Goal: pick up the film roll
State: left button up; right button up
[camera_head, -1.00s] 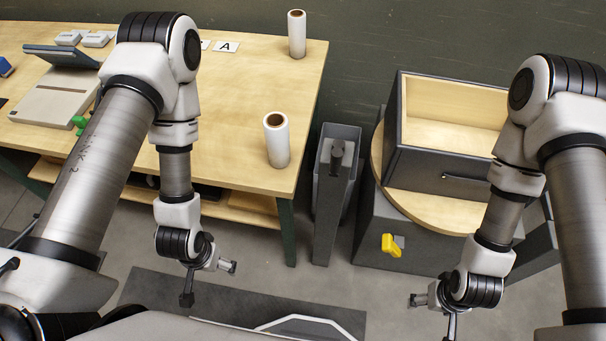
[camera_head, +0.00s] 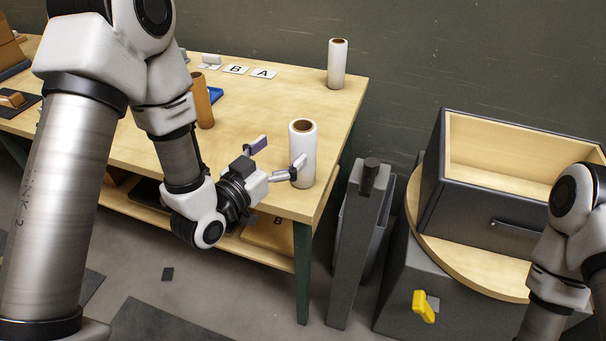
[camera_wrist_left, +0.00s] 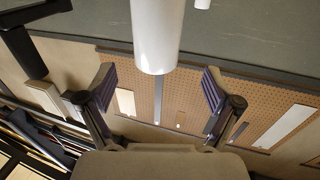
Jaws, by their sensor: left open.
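A white film roll (camera_head: 302,158) with a brown core stands upright near the front right corner of the wooden table (camera_head: 235,120). A second, similar roll (camera_head: 337,66) stands at the back right corner. My left gripper (camera_head: 279,157) is open just left of the nearer roll, with one fingertip overlapping it in the head view. In the left wrist view a white roll (camera_wrist_left: 157,38) lies ahead, between the lines of the open fingers (camera_wrist_left: 158,88). No grip on it shows. My right gripper is out of view.
Letter cards (camera_head: 250,71) and a brown cylinder (camera_head: 203,100) are on the table. Right of it stand a narrow grey bin (camera_head: 350,240) and an open-topped grey box (camera_head: 490,205) on a round wooden top (camera_head: 440,252). A yellow handle (camera_head: 424,306) sits below.

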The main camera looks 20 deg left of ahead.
aim_at(297, 138)
pick_arm(q)
jog(key=x, duration=0.2)
jog(key=p+x, duration=0.1)
jog(key=x, duration=0.2)
jog(key=p+x, duration=0.1)
jog(key=x, duration=0.1)
jog(key=shift+w+d+r, duration=0.2)
jog(key=shift+d+r, duration=0.05)
jog(key=shift+d, duration=0.05)
grip_shut()
